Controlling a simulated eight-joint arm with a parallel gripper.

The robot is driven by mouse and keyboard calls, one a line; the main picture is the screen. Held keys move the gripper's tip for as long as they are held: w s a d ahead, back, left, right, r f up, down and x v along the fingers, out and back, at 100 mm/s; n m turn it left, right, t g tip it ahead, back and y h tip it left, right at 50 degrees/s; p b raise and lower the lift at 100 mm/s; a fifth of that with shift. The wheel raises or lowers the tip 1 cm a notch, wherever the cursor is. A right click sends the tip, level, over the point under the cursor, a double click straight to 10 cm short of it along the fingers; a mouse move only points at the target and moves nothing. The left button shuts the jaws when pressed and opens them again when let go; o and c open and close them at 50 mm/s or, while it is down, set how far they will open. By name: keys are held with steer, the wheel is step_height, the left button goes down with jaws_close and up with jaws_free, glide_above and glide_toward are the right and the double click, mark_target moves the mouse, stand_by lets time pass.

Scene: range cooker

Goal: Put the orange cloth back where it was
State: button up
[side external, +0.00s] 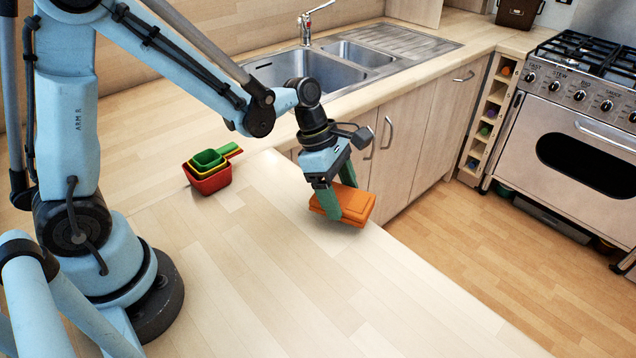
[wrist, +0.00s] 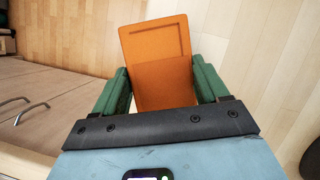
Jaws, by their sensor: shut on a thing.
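The orange cloth (side external: 352,203) is folded into a thick pad. My gripper (side external: 338,192) is shut on it, with a green finger on either side. In the side external view the cloth is at the edge of the wooden counter, near the cabinet fronts; I cannot tell whether it touches the counter top. In the wrist view the cloth (wrist: 158,60) lies between the two green fingers of my gripper (wrist: 162,88) and reaches out beyond them. Its near end is hidden behind the gripper body.
Nested red, yellow and green measuring cups (side external: 210,170) stand on the counter (side external: 270,270) to the left. A steel sink (side external: 310,70) with a tap (side external: 306,30) is behind. A range cooker (side external: 580,120) stands at the right. The counter front is clear.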

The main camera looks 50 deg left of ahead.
steer(key=shift+f, duration=1.05)
steer(key=shift+f, duration=0.1)
steer(key=o, duration=1)
steer(key=v, duration=1.2)
steer(key=s+a+m+t+y, duration=0.1)
steer(key=s+m+t, duration=0.1)
steer(key=m, duration=0.5)
steer(key=s+a+r+m+t+y, duration=0.1)
steer(key=s+m, duration=0.1)
steer(key=m, duration=0.6)
steer(key=s+a+r+m+t+y, duration=0.1)
steer(key=s+m+t+y, duration=0.1)
steer(key=m, duration=0.5)
steer(key=shift+s+a+t, duration=0.25)
steer(key=shift+s+t, duration=0.05)
steer(key=shift+s, duration=0.25)
